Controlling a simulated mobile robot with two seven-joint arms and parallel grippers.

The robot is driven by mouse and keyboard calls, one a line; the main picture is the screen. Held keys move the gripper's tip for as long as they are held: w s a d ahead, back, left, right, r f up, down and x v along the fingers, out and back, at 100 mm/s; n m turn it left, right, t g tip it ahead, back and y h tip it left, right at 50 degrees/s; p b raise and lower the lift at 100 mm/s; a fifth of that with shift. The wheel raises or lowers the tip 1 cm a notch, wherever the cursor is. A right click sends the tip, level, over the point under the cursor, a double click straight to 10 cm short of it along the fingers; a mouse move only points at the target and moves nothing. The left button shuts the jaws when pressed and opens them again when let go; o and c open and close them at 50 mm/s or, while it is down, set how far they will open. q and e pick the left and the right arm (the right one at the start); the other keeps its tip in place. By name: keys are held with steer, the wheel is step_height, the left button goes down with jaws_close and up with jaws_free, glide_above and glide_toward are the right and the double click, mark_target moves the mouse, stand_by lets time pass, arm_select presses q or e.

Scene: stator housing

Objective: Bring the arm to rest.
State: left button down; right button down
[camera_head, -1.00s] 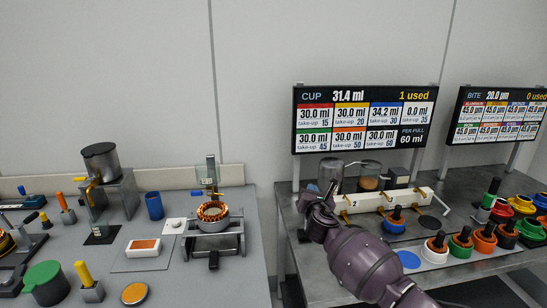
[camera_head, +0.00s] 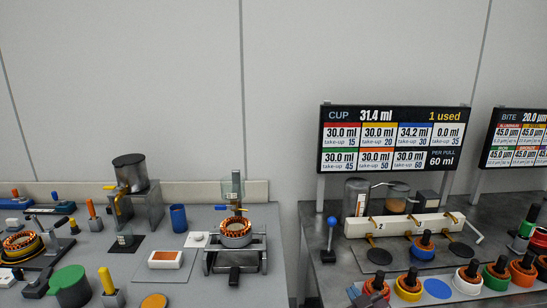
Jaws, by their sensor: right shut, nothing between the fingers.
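An orange-wound stator (camera_head: 236,228) sits in the grey fixture (camera_head: 236,258) on the left-hand bench.
Several coloured cups with black handles (camera_head: 466,278) line the front of the right-hand bench. A dosing display (camera_head: 392,140) stands behind. A gap (camera_head: 290,250) separates the benches.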

steer(key=s+d+f+m+g+h, duration=0.1)
steer(key=s+d+f, duration=0.2)
steer(key=s+f, duration=0.2)
steer(key=s+d+f+m+g+h+b, duration=0.1)
steer(key=s+f, duration=0.5)
steer(key=s, duration=0.6)
steer(key=s+d+f+m+g+h, duration=0.1)
steer(key=s+d+f+m+g, duration=0.1)
steer(key=s+f, duration=0.4)
steer(key=s+d+m, duration=0.1)
steer(key=s+d, duration=0.1)
steer(key=s, duration=0.1)
steer(key=shift+d+f+g, duration=0.2)
steer(key=shift+d+g, duration=0.1)
stand_by(0.4)
